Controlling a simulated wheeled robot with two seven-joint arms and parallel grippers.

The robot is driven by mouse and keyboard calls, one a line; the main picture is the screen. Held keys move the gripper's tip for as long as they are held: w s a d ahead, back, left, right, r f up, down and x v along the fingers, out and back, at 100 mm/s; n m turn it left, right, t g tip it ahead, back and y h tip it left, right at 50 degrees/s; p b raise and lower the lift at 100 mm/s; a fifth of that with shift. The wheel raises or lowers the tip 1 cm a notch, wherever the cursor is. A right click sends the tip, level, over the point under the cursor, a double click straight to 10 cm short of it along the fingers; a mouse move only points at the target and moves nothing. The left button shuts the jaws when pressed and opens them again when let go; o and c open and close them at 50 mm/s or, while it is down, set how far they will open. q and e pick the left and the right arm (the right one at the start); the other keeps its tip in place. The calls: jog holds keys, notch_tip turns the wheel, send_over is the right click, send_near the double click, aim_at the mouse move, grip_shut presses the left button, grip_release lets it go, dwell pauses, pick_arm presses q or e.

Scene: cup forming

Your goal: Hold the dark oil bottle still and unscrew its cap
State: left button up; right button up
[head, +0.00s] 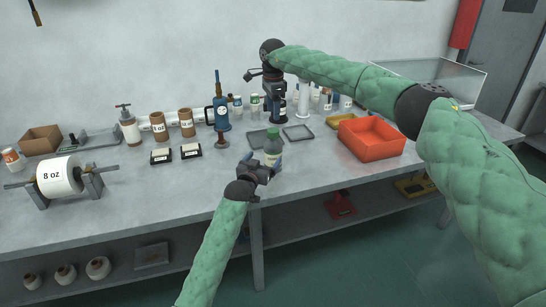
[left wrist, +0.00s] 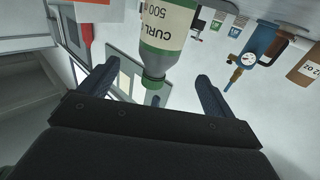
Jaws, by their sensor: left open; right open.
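A bottle with a dark green top (head: 273,143) and a pale label stands near the front edge of the table. The gripper also shows in the left wrist view (left wrist: 150,80). My right gripper (head: 275,92) is open, farther back and higher, pointing down. A dark bottle partly shows behind it.
An orange-red bin (head: 371,137) stands to the right. Small grey trays (head: 298,132) lie behind the bottle. A blue pump device (head: 221,115), brown jars (head: 187,122) and a label roll (head: 59,176) stand to the left.

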aim_at(275, 144)
pick_arm(q)
jog(key=x, duration=1.1)
jog(key=shift+w+d, duration=0.2)
jog(key=shift+w, duration=0.1)
